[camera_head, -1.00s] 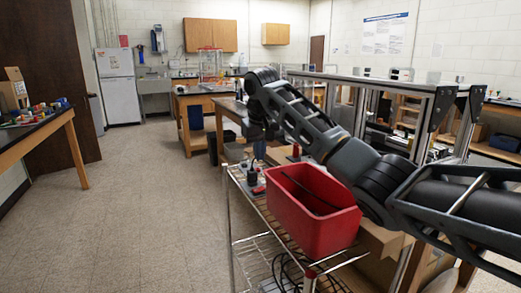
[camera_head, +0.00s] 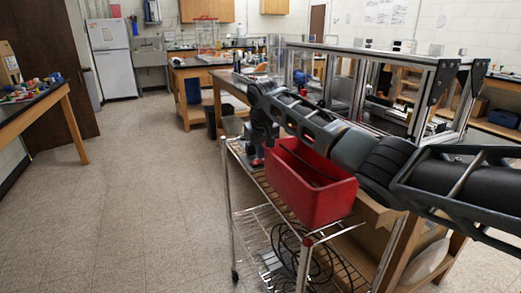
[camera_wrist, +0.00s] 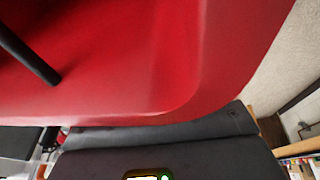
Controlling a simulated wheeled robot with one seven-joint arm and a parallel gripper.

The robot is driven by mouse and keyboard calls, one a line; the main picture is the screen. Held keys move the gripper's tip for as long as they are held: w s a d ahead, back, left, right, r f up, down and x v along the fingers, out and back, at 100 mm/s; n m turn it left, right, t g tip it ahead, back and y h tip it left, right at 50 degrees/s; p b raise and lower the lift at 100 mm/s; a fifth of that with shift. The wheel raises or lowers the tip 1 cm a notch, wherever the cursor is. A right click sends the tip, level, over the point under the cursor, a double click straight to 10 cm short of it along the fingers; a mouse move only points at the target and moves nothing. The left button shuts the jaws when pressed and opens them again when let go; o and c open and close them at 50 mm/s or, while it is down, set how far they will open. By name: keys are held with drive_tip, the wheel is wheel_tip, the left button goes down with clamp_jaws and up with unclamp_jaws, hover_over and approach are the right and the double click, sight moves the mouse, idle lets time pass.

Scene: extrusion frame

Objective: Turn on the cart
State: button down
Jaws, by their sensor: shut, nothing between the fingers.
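The wire cart (camera_head: 226,165) stands at the centre right in the head view, with chrome posts and wire shelves. A red bin (camera_head: 312,190) sits on its upper shelf. My gripper (camera_head: 258,158) points down at the cart's far left end, beside the bin; its fingertips are too small to make out, and it looks shut and empty. It hides most of the small dark items there. The red bin (camera_wrist: 130,60) fills the top of the wrist view, very close. Below it are dark grey surfaces and a yellow-ringed part (camera_wrist: 148,175) with a green light, cut off by the lower edge.
Coiled black cables (camera_head: 290,255) lie on the cart's lower shelf. An aluminium extrusion frame (camera_head: 400,60) stands behind my arm at the right. A table (camera_head: 40,105) stands at the left. The floor (camera_head: 140,200) between is clear.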

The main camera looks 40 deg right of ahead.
drive_tip(key=shift+s+d+f+y+p, duration=0.1)
drive_tip(key=shift+d+f+y+p, duration=0.2)
drive_tip(key=shift+y+p, duration=0.4)
drive_tip(key=shift+f, duration=0.1)
drive_tip(key=shift+w+a+p, duration=0.25)
drive_tip(key=shift+a+p, duration=0.2)
drive_tip(key=shift+a, duration=0.25)
drive_tip(key=shift+r, duration=0.25)
